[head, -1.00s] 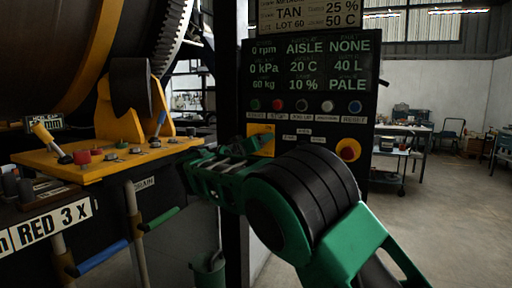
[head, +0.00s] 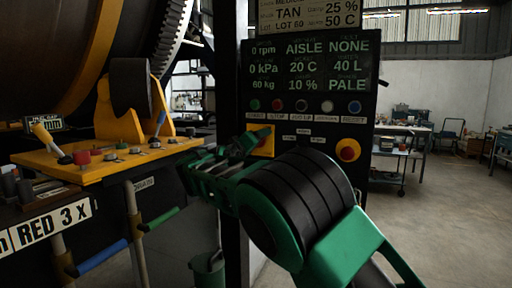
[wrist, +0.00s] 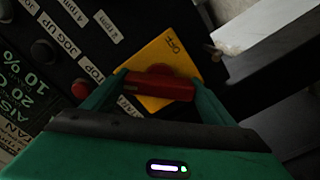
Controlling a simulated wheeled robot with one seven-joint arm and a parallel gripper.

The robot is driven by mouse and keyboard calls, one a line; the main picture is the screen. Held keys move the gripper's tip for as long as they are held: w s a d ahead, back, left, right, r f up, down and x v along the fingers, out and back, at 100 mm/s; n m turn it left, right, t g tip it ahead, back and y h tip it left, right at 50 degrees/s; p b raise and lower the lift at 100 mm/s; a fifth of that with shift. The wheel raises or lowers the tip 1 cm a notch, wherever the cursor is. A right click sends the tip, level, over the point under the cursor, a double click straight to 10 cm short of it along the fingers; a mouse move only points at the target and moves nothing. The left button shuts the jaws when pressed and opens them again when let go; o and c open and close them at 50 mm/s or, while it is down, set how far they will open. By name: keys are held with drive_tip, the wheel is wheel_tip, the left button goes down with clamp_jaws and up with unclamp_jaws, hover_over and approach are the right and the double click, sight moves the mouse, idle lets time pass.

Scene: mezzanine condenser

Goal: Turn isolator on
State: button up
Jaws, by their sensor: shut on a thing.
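In the wrist view the yellow plate (wrist: 166,52) shows the word OFF near one corner. Its red handle (wrist: 160,86) lies across between my fingertips. My gripper (wrist: 158,84) is shut on the red handle. In the head view the gripper (head: 256,137) reaches to the plate's left part, and the handle is hard to make out there.
A row of coloured buttons (head: 303,105) sits above the isolator. A red knob on a yellow base (head: 348,150) is to its right. A yellow shelf (head: 100,165) with levers stands to the left, with a large drum behind. Open floor (head: 440,220) lies to the right.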

drive_tip(key=shift+a, duration=0.3)
drive_tip(key=o, duration=1)
drive_tip(key=shift+o, duration=0.2)
drive_tip(key=shift+d, duration=0.1)
drive_tip(key=v, duration=1)
drive_tip(key=shift+s, duration=0.3)
drive_tip(key=shift+s+f, duration=0.1)
